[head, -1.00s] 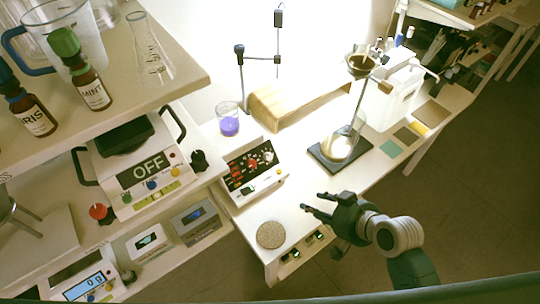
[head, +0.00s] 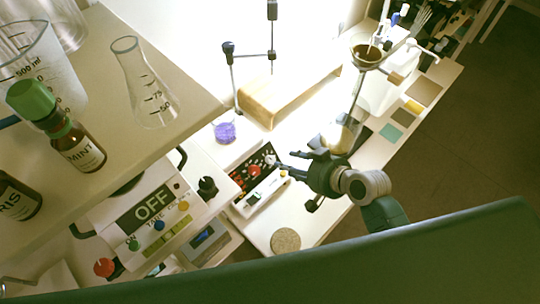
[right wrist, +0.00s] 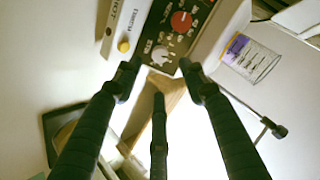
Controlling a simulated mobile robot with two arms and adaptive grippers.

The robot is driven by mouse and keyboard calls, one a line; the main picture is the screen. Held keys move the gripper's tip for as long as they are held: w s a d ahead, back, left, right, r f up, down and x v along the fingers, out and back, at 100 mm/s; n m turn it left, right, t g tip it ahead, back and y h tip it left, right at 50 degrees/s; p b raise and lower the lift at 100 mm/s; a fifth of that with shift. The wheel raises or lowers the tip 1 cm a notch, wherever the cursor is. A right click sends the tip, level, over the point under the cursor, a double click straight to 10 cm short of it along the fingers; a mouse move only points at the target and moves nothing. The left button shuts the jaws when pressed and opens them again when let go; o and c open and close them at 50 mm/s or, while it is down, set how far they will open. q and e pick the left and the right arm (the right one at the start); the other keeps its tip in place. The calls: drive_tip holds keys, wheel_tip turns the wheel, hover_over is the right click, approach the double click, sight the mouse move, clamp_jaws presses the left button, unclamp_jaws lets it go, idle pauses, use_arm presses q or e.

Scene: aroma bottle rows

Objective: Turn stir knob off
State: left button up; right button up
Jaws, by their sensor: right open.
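The stirrer (head: 258,178) stands on the white bench with a beaker of purple liquid (head: 225,132) on its top. Its black front panel carries a red knob (head: 254,171) and a white knob (head: 270,160). In the right wrist view, the red knob (right wrist: 181,20) and white knob (right wrist: 160,55) lie ahead of the fingers. The panel lettering is too small to tell which knob is for stirring. My right gripper (head: 291,162) is open and empty, just right of the panel, with its fingers pointing at it. It also shows in the right wrist view (right wrist: 157,78). My left gripper is out of view.
A wooden block (head: 290,92) lies behind the stirrer. A stand with a funnel (head: 367,56) and a flask (head: 338,138) stands close behind my right gripper. A round disc (head: 285,241) lies on the bench front. A shelf with bottles is at left.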

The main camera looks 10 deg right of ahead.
sight(272, 160)
drive_tip(key=p+x, duration=0.1)
drive_tip(key=x, duration=0.8)
drive_tip(key=shift+f, duration=0.1)
clamp_jaws()
